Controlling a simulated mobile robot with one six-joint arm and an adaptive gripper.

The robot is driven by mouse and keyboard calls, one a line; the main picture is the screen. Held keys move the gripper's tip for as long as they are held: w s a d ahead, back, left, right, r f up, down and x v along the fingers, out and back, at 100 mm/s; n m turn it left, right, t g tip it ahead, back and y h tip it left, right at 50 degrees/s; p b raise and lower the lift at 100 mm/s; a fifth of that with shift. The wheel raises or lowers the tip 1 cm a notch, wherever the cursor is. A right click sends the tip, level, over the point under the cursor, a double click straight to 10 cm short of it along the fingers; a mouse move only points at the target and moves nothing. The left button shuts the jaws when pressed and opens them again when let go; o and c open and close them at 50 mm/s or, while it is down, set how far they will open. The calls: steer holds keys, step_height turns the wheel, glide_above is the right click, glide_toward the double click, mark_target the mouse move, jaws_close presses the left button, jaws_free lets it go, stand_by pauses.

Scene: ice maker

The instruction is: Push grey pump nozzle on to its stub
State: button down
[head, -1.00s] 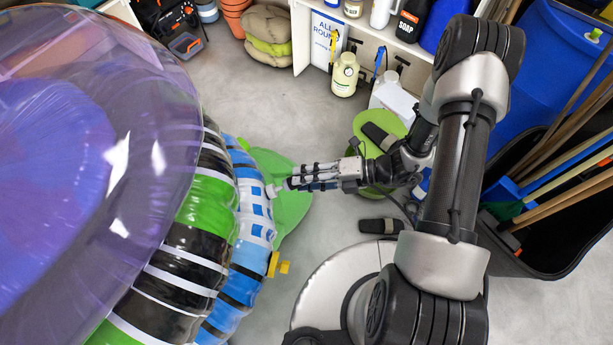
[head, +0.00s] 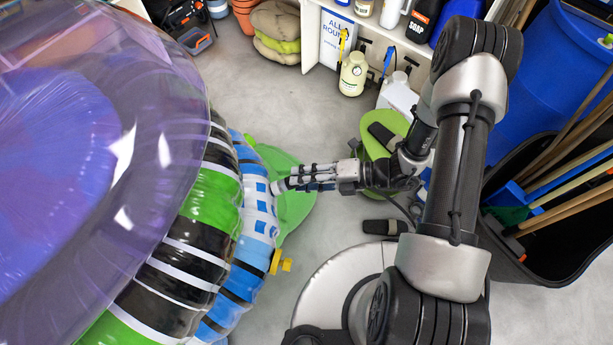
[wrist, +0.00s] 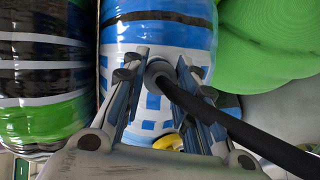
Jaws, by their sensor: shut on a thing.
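The grey pump nozzle (wrist: 157,70) is between the fingers of my gripper (wrist: 160,80) in the wrist view, with a black hose (wrist: 235,122) running from it to the lower right. In the head view my gripper (head: 290,184) is shut on the nozzle (head: 276,188), whose pale tip is at the side of the blue-and-white inflatable ring (head: 255,215). The stub is not visible; the nozzle and fingers cover that spot. I cannot tell whether the nozzle is seated on it.
A yellow valve (head: 281,264) sticks out of the ring below the nozzle. A green inflatable piece (head: 296,208) lies just behind my gripper. A large purple inflatable (head: 95,140) fills the left. A black bin with poles (head: 545,235) stands at right.

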steer(key=shift+s+a+f, duration=0.15)
steer(key=shift+s+a, duration=0.05)
steer(key=shift+a, duration=0.2)
steer(key=c, duration=1.2)
jaws_free()
steer(key=v, duration=1.2)
